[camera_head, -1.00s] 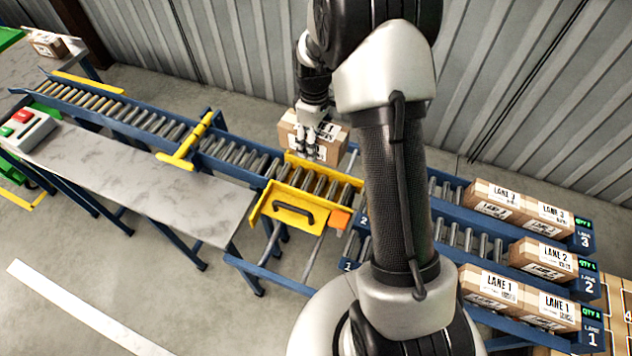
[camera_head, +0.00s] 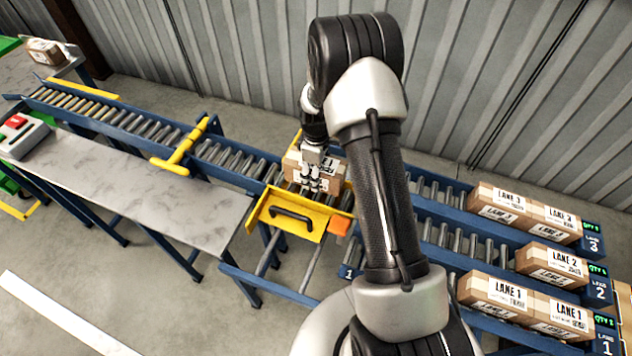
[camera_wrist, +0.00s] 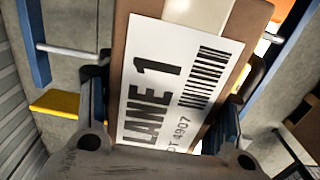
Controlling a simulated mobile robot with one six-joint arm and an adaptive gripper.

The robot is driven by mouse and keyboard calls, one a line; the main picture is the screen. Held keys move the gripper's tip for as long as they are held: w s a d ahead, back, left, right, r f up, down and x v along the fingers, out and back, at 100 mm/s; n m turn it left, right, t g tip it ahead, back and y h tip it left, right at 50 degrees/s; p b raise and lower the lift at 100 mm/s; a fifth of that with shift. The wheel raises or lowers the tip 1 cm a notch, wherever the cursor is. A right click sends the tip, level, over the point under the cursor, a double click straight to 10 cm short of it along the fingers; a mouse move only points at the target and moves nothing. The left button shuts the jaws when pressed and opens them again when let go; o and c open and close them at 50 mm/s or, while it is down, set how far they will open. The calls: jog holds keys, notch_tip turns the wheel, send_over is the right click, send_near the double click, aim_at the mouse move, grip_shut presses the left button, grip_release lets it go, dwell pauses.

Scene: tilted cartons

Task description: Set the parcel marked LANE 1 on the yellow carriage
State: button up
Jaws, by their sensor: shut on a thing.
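The parcel marked LANE 1 is a brown carton (camera_head: 300,170) with a white label; in the wrist view its label (camera_wrist: 170,85) reads LANE 1 and fills the middle. My gripper (camera_head: 312,186) is shut on this parcel, with a finger on either side of it in the wrist view. The yellow carriage (camera_head: 287,219), with a black handle on its front, is just below and in front of the parcel in the head view. The parcel overlaps the carriage's rollers in the picture. I cannot tell whether it touches them; my gripper hides part of it.
A roller conveyor with a yellow stop bar (camera_head: 183,146) runs to the upper left. On the right, three lanes hold cartons: lane 3 (camera_head: 530,209), lane 2 (camera_head: 553,262) and lane 1 (camera_head: 525,304). A grey-topped table (camera_head: 130,185) stands at left.

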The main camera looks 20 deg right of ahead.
jog(key=shift+f+b, duration=0.45)
jog(key=shift+f, duration=1.45)
jog(key=shift+f, duration=0.1)
jog(key=shift+f+b, duration=0.5)
jog(key=shift+f, duration=0.05)
jog(key=o, duration=1.3)
jog(key=shift+o, duration=0.2)
jog(key=shift+r, duration=0.2)
